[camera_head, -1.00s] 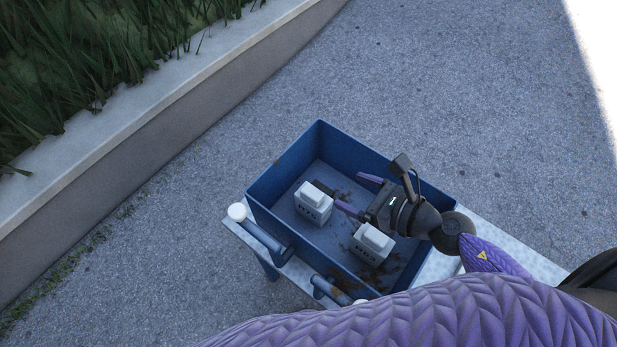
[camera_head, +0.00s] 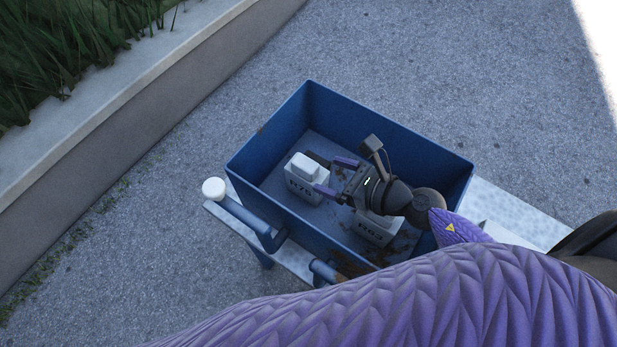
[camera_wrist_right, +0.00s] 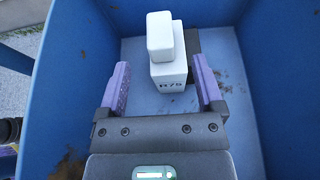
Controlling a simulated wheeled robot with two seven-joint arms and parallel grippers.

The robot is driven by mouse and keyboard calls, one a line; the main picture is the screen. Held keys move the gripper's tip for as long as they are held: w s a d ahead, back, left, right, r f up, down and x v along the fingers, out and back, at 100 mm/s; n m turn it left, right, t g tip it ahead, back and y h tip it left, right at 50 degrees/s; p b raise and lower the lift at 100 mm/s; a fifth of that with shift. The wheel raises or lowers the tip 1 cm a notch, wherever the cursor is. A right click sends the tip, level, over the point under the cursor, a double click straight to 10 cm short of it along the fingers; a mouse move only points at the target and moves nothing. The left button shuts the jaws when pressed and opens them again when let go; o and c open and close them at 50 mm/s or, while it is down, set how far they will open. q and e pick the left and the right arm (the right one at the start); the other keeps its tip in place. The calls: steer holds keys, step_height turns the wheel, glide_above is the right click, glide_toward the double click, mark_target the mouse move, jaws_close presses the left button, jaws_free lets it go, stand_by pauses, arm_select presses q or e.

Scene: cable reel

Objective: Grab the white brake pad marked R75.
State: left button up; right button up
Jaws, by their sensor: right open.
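The white brake pad marked R75 (camera_head: 307,180) stands in the left part of the blue bin (camera_head: 262,151). It also shows in the right wrist view (camera_wrist_right: 168,70), ahead of the gripper and roughly between the lines of its fingers. My right gripper (camera_head: 334,176) is inside the bin, open and empty, with its purple fingertips close to the R75 pad. In the wrist view the fingers (camera_wrist_right: 162,85) lie to either side of the pad's near end. A second white pad, marked R63 (camera_head: 375,232), stands partly hidden under my right gripper. My left gripper is not in view.
The bin walls rise around both pads. The bin stands on a light cart top (camera_head: 508,205) with a blue handle and a white knob (camera_head: 213,188) on its left side. Dark stains mark the bin floor. A concrete planter edge (camera_head: 150,90) runs at upper left.

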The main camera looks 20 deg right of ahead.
mark_target(313, 167)
steer(key=x, duration=0.7)
steer(key=shift+w+r, duration=0.15)
jaws_close()
stand_by(1.1)
